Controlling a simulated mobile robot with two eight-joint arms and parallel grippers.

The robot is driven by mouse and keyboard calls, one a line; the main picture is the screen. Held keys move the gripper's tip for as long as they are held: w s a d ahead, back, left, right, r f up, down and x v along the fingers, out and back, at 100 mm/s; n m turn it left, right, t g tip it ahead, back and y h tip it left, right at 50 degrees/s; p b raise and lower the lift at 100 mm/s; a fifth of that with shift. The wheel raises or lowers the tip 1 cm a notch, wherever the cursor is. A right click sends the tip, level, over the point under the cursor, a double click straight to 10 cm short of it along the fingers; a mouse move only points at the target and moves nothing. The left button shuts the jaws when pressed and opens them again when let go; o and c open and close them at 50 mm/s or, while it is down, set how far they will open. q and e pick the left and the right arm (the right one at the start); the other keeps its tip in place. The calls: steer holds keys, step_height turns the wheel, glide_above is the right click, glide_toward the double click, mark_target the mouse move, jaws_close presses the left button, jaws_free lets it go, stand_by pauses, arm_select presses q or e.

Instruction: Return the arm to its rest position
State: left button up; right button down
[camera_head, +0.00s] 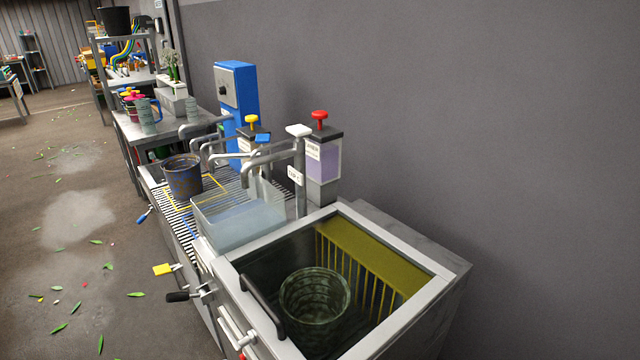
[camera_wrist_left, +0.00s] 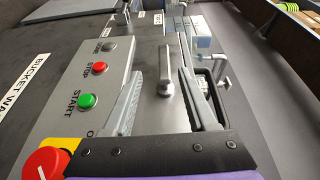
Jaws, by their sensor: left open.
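My left gripper (camera_wrist_left: 160,76) shows in the left wrist view, with its two grey fingers spread apart and nothing held between them. A grey lever with a rounded end (camera_wrist_left: 166,84) shows in the gap between the fingers; I cannot tell whether they touch it. A grey control panel with a green START button (camera_wrist_left: 87,101) and a red STOP button (camera_wrist_left: 99,68) lies just left of the fingers. Neither of my arms shows in the head view, and my right gripper is in no view.
In the head view a sink basin (camera_head: 225,262) holds a ribbed bucket (camera_head: 315,296) at the front. A dark bucket (camera_head: 183,178) stands on the grating behind, near a clear tub (camera_head: 238,222). Taps and dispensers line the wall. A red knob (camera_wrist_left: 45,168) is near the left gripper.

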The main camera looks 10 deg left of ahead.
arm_select(q)
steer(key=s+a+f+n+g, duration=0.5)
steer(key=f+n+g, duration=0.1)
steer(key=n+g, duration=0.2)
steer(key=s+d+n+g+h, duration=0.4)
steer(key=s+d+n+h, duration=0.1)
steer(key=s+d+h, duration=0.3)
step_height(320, 180, up, 24)
steer(key=w+t+p, duration=0.1)
steer(key=w+p, duration=0.1)
steer(key=p, duration=1.8)
steer(key=shift+w+d+y+p, duration=0.15)
steer(key=shift+y+p, duration=0.25)
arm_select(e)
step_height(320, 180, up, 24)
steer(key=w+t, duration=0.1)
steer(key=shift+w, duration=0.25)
arm_select(q)
steer(key=shift+f, duration=0.1)
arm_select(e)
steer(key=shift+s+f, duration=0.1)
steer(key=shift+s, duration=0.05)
